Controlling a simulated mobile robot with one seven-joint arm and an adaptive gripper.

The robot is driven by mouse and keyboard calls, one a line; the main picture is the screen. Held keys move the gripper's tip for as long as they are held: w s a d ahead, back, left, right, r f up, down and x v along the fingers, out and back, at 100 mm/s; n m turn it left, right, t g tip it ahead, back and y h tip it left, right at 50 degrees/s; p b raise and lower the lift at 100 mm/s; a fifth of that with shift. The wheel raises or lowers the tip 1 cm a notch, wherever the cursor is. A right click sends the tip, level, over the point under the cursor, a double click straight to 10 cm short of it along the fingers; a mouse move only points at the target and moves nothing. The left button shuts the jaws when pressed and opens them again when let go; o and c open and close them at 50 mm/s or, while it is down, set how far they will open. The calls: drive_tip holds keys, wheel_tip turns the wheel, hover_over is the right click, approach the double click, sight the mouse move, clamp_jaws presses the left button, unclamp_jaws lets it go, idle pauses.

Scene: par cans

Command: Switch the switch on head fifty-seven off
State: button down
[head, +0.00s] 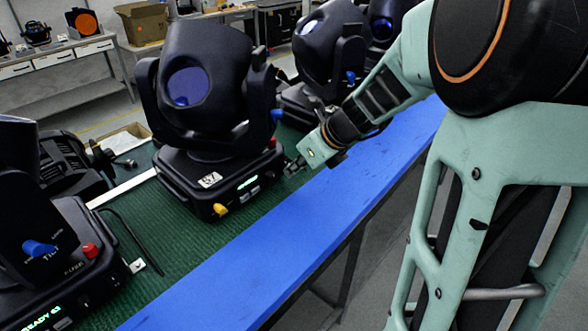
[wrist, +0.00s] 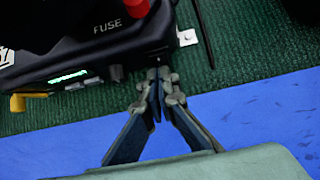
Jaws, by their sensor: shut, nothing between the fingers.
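The middle moving head (head: 205,85) stands on the bench, with a white label (head: 210,180) on its base that is too small to read surely. Its front panel has a lit green display (head: 247,183), a yellow lever (head: 220,209) at the left and a red fuse cap (head: 272,143) at the right. My gripper (head: 293,167) is shut and empty at the right end of this panel. In the wrist view its fingertips (wrist: 158,74) are at the base's corner, below the red fuse cap (wrist: 136,8). Small pale parts (wrist: 92,82) sit beside the display; I cannot tell whether the fingertips touch the base.
Another head (head: 60,250) with a blue knob stands at the near left, and more heads (head: 322,50) stand behind. A blue strip (head: 280,240) edges the green bench mat (head: 195,245). A black cable (head: 135,240) lies between the near heads.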

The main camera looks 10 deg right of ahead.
drive_tip(key=shift+w+f+b, duration=0.1)
drive_tip(key=shift+f+b, duration=0.35)
drive_tip(key=shift+b, duration=0.6)
drive_tip(key=shift+r+t+b, duration=0.1)
drive_tip(key=shift+t+b, duration=0.2)
drive_tip(key=shift+b, duration=0.05)
drive_tip(key=shift+w+a+r+p, duration=0.1)
drive_tip(key=shift+r+p, duration=1.05)
drive_tip(key=shift+p, duration=0.05)
drive_tip(key=shift+f, duration=0.1)
